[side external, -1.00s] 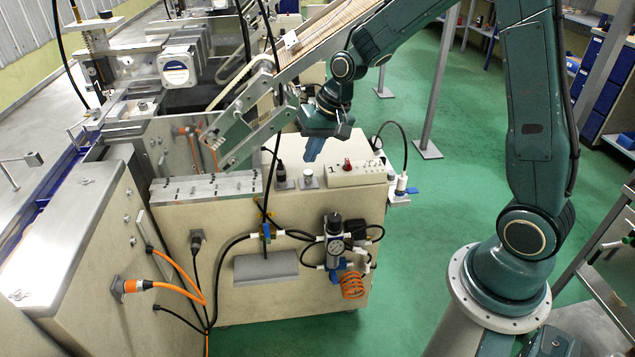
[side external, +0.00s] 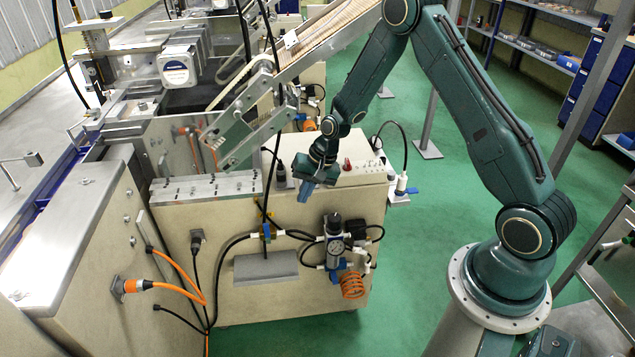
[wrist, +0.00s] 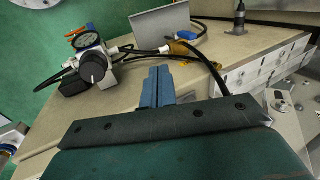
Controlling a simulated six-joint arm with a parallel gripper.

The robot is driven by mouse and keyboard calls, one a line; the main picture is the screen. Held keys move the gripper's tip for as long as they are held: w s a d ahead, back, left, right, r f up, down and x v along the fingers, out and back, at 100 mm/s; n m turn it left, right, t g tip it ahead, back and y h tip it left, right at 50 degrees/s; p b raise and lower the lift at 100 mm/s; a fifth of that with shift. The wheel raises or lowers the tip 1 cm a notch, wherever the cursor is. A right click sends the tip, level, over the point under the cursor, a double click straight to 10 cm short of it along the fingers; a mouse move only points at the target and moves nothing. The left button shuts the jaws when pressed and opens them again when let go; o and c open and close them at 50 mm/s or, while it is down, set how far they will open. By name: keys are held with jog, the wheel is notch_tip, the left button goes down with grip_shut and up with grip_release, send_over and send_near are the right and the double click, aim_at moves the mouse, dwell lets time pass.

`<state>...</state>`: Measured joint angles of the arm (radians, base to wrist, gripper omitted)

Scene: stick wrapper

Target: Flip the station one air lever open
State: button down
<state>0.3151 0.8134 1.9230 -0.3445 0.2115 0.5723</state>
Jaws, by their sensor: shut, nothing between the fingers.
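A small blue lever (wrist: 186,35) sits on a brass-coloured valve (wrist: 181,48) with white fittings and black hoses in the wrist view. In the side external view the blue and yellow valve (side external: 267,231) is on the front of the beige cabinet (side external: 215,285). Another blue handle (side external: 411,190) is on a white fitting at the cabinet's right side. I cannot tell from any label which is station one's. My gripper (side external: 304,196) points down at the cabinet's upper front edge, up and to the right of the front valve. Its blue fingers (wrist: 158,75) are together and empty, apart from the lever.
A regulator with a round gauge (side external: 337,246) and an orange coiled hose (side external: 352,286) are on the cabinet front. A grey box (side external: 265,267) sits below the valve. Black hoses cross between them. A sloped conveyor (side external: 315,45) stands behind.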

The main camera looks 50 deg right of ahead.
aim_at(267, 231)
jog(key=shift+f, duration=0.3)
jog(key=w+a+f, duration=0.5)
jog(key=f, duration=0.4)
jog(key=shift+w+a, duration=0.2)
jog(key=shift+w, duration=0.05)
dwell(0.5)
